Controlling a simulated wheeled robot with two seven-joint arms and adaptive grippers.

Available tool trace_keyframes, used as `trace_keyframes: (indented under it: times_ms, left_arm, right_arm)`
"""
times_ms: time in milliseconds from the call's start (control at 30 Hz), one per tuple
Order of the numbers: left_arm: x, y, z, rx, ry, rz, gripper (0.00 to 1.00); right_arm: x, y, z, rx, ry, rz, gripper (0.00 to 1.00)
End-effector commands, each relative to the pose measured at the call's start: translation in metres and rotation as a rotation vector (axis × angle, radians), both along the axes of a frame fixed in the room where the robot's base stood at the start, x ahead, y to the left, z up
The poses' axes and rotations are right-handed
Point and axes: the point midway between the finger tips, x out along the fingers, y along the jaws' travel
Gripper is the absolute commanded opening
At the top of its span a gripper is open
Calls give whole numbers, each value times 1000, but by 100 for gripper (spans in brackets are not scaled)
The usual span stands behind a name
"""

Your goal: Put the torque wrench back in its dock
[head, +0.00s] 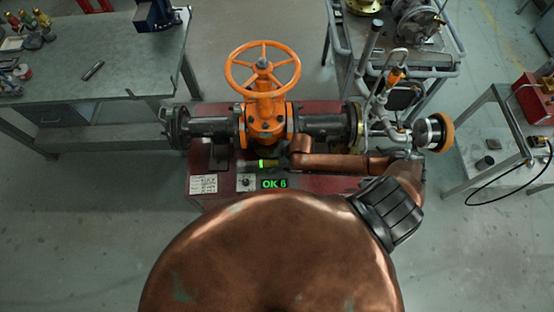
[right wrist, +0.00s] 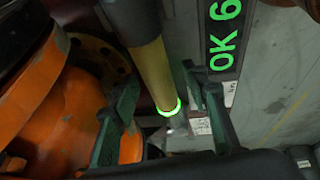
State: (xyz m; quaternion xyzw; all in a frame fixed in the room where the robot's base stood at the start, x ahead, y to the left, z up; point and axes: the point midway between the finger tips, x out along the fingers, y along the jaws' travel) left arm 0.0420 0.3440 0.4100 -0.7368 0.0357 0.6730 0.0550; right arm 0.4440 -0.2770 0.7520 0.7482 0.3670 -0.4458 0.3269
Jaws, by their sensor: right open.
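The torque wrench (head: 267,163) shows in the head view as a short yellow-green piece with a glowing green ring, just below the orange valve. In the right wrist view its dark and yellow shaft (right wrist: 155,72), with the lit ring, runs between the green fingers. My right gripper (head: 284,161) reaches in from the right at the front of the valve. In its wrist view the right gripper (right wrist: 162,85) is open, with one finger on each side of the shaft. Most of the wrench is hidden in the head view. I cannot make out the dock. My left gripper is not in view.
The orange handwheel (head: 263,68) and its pipe stand close behind the gripper. A display reading OK 6 (head: 274,184) is just in front. A grey workbench (head: 125,60) stands at left, and a small table (head: 490,165) at right. Clear floor lies at lower left.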

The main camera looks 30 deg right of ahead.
Motion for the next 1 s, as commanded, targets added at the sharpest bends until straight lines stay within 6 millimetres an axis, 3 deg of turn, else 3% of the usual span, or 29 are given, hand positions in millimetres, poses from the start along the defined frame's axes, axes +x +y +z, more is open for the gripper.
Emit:
trace_keyframes:
  times_ms: [500,700,1000]
  left_arm:
    - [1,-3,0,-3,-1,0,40]
    - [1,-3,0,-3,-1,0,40]
    - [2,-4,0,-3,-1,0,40]
  right_arm:
    - [-31,-25,88,-1,-3,1,42]
    - [-36,-29,103,1,-5,1,42]
    - [-37,-29,105,1,-4,0,42]
